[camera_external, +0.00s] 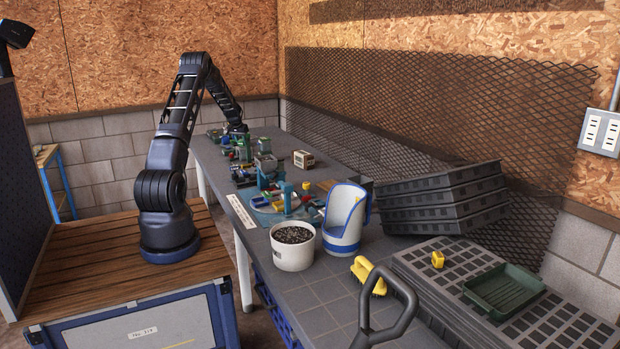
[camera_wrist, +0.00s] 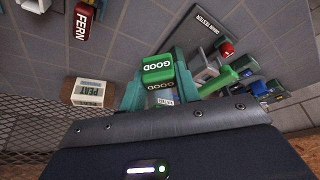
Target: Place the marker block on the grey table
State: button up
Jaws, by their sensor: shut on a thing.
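My gripper (camera_wrist: 158,64) is shut on a green block (camera_wrist: 158,75) with GOOD printed on it, which I take to be the marker block. One teal finger is on each side of it. The grey tiled table (camera_wrist: 125,48) is behind the block in the wrist view; I cannot tell whether the block touches it. In the external view, my gripper (camera_external: 237,129) is low over the far end of the grey table (camera_external: 322,292). The block cannot be made out clearly there.
A PEAT box (camera_wrist: 88,93) and a red FERN block (camera_wrist: 82,22) are to the left in the wrist view. A DRAIN TESTER board (camera_wrist: 197,32) and small parts are to the right. A white pot (camera_external: 293,250) and scoop (camera_external: 343,225) stand nearer the external camera.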

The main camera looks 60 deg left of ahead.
notch_tip(320, 180, down, 16)
jog(key=shift+r, duration=0.1)
dwell(0.5)
jog(key=o, duration=1)
jog(key=shift+f, duration=0.2)
jog(key=shift+c, duration=0.2)
jog(key=v, duration=1.2)
jog(key=shift+r, duration=0.15)
